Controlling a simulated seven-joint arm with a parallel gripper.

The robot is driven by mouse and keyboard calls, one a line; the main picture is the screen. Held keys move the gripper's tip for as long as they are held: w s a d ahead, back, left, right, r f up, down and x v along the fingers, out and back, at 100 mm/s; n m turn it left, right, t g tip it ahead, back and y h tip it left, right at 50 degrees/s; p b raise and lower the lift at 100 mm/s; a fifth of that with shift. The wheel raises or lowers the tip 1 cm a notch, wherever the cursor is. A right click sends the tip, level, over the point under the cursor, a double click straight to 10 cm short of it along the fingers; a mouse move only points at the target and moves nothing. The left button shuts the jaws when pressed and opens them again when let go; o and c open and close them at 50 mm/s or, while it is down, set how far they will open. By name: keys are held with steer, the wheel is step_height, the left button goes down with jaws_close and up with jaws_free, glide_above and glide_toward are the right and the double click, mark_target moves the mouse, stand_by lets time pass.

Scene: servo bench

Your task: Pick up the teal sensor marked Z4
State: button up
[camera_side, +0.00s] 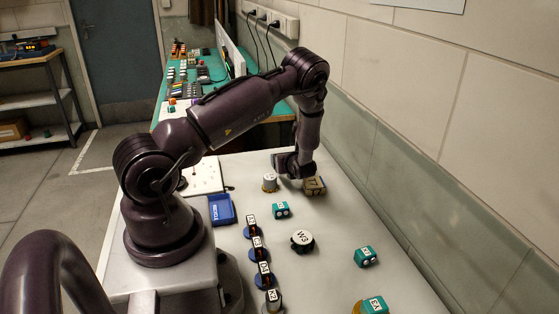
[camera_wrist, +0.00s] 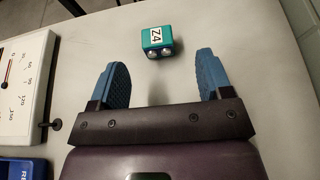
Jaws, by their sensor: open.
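The teal sensor marked Z4 (camera_wrist: 155,46) is a small block with a white label on top and two round silvery ends facing my gripper. It sits on the pale bench in the wrist view. My gripper (camera_wrist: 161,62) is open, with its two blue fingers apart and nothing between them. The sensor lies just beyond the fingertips in the picture, roughly centred between them and not touched. In the side view my gripper (camera_side: 291,170) is low over the far part of the bench. I cannot pick out the Z4 sensor there; it may be hidden behind my gripper.
In the side view, a silvery cylinder (camera_side: 270,183) and a tan block (camera_side: 316,186) stand close to my gripper. Other teal blocks (camera_side: 281,210) (camera_side: 366,257), a round W3 part (camera_side: 302,240) and a blue tray (camera_side: 222,209) are nearer. A white gauge panel (camera_wrist: 22,85) lies left.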

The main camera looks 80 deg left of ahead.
steer(key=x, duration=0.8)
steer(key=shift+s+f, duration=0.1)
steer(key=shift+s, duration=0.15)
steer(key=c, duration=1)
